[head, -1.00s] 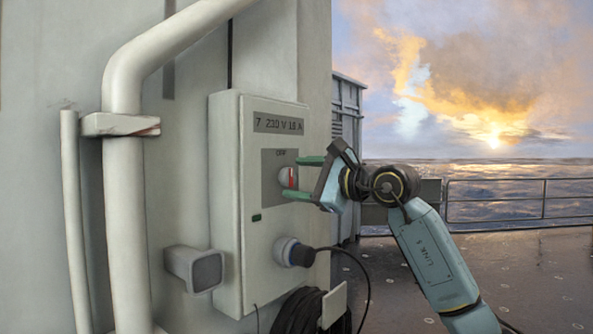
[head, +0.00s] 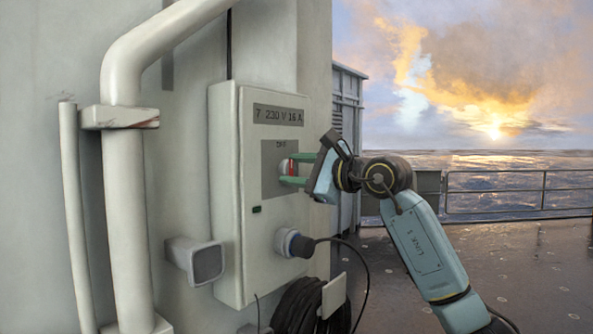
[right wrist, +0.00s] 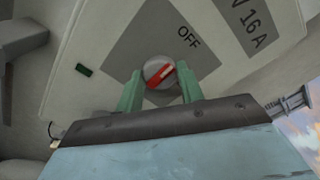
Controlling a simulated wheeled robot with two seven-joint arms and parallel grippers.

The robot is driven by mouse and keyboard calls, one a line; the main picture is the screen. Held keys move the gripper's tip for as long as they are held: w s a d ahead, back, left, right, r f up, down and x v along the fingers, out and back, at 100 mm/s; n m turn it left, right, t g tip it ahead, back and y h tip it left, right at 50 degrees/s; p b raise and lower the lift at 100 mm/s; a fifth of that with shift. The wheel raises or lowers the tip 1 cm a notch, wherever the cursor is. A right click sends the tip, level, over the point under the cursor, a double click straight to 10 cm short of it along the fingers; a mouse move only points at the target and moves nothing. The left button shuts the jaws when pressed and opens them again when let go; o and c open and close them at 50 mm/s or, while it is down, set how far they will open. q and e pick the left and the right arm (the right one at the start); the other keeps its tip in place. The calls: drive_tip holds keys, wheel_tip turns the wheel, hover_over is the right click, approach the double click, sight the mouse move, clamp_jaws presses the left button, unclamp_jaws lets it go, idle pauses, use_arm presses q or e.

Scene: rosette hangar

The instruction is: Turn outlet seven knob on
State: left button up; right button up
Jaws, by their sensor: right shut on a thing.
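The outlet seven box (head: 225,190) is on the wall left of centre in the head view, labelled "7 230 V 16 A". Its round knob (right wrist: 158,72) has a red bar and sits on a dark grey panel (right wrist: 125,55). In the right wrist view the bar points roughly towards the word OFF (right wrist: 188,37). My right gripper (head: 292,169) comes from the right, with its green fingers shut on the knob, one on each side. They also show in the right wrist view (right wrist: 160,86). The fingers partly hide the knob in the head view. My left gripper is out of view.
A plug (head: 301,246) with a black cable sits in the socket below the knob. A coiled cable (head: 297,307) hangs under the box. A thick pipe (head: 124,190) stands to the left. Open deck lies to the right, with a railing (head: 520,190) behind.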

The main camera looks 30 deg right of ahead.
drive_tip(key=shift+m, duration=0.3)
drive_tip(key=m, duration=0.3)
drive_tip(key=shift+m, duration=0.4)
drive_tip(key=m, duration=0.4)
drive_tip(key=shift+m+b, duration=0.3)
drive_tip(key=m, duration=0.4)
drive_tip(key=shift+f, duration=0.1)
drive_tip(key=m, duration=0.4)
drive_tip(key=shift+m, duration=0.3)
drive_tip(key=o, duration=1)
